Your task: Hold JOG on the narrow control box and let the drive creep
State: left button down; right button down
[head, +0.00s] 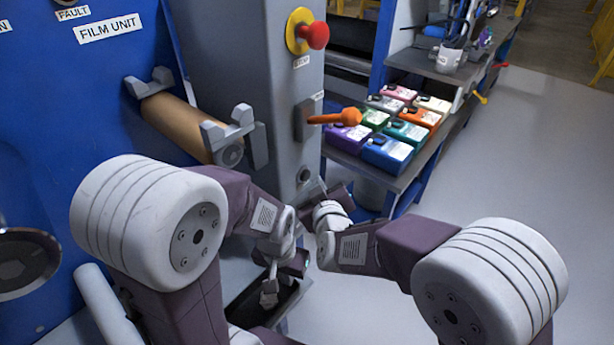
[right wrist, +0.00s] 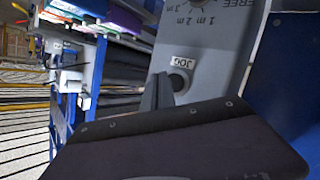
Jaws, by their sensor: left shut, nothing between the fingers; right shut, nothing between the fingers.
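The narrow control box (head: 283,95) is a tall grey column in the middle of the head view. It carries a red knob on a yellow base (head: 306,33) and an orange lever (head: 336,117). In the right wrist view, the JOG label (right wrist: 184,63) and the dark round JOG button (right wrist: 178,83) are upside down on the grey face. My right gripper (right wrist: 161,80) is shut and empty, its tip close beside the button; I cannot tell whether they touch. My left gripper (head: 269,291) is shut, empty and lower down, apart from the box.
A tan film roller (head: 178,122) sits in grey brackets on the blue film unit (head: 75,110) at left. Several coloured boxes (head: 388,152) lie on a shelf behind the control box. A dial with metre marks (right wrist: 205,10) sits near JOG. The floor at right is clear.

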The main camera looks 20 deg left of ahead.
dwell(0.7)
jog(key=shift+w+a+p, duration=0.15)
jog(key=shift+a+p, duration=0.2)
jog(key=shift+a, duration=0.05)
jog(key=shift+w+a+p, duration=0.15)
jog(key=shift+a+p, duration=0.2)
jog(key=shift+a, duration=0.1)
dwell(0.5)
jog(key=shift+d, duration=0.1)
dwell(2.8)
jog(key=shift+s+d, duration=0.3)
jog(key=shift+d, duration=0.4)
